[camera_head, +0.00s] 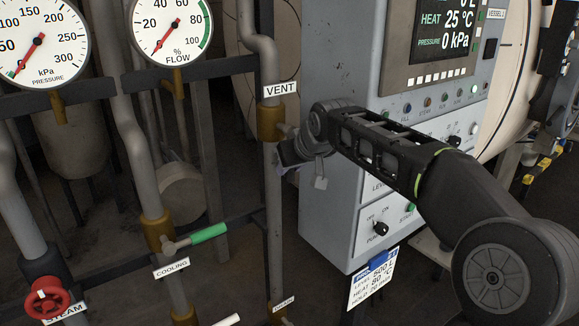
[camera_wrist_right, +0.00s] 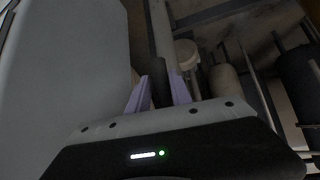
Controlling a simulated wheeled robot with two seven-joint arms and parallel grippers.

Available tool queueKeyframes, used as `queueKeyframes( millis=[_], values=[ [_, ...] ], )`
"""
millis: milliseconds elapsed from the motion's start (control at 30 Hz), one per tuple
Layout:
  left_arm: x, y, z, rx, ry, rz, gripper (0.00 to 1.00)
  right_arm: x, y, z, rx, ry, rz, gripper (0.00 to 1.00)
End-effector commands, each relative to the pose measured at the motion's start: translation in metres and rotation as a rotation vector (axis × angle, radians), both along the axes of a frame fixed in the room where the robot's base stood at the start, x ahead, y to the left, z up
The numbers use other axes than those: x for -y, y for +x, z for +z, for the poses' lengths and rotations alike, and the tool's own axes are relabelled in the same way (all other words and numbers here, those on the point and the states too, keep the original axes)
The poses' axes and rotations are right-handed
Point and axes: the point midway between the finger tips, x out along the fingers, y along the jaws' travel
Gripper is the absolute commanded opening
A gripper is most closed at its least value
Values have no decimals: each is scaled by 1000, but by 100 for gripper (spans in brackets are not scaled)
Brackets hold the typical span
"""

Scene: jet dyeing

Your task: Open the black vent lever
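The VENT label (camera_head: 281,89) hangs on a grey vertical pipe, above a brass valve body (camera_head: 270,122). My right gripper (camera_head: 284,168) is beside this valve, reaching in from the right. In the head view, my gripper mostly hides the vent lever. In the right wrist view, the black vent lever (camera_wrist_right: 160,82) stands between the two pale purple fingers of my right gripper (camera_wrist_right: 160,95). The fingers appear to press on both sides of the lever, with no clear gap. My left gripper is not in view.
The grey control cabinet (camera_head: 342,215) stands close to the right of the vent pipe. A green-handled cooling valve (camera_head: 208,233) and a red steam handwheel (camera_head: 45,296) are at lower left. Two gauges (camera_head: 170,25) are above. A paper card (camera_head: 372,283) hangs from the cabinet.

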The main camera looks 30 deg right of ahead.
Motion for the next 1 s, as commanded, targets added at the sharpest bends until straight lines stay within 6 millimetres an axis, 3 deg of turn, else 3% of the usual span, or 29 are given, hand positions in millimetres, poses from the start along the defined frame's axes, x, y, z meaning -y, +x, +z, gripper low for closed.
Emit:
queueKeyframes(
  millis=[200, 567, 1000],
  values=[
    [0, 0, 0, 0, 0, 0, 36, 0, 0, 0, 0, 2, -1, 42],
    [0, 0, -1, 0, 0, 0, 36, -2, -5, 5, 2, 3, -1, 42],
    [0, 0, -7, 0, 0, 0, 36, -8, -49, 50, 3, 2, 0, 42]
  ],
)
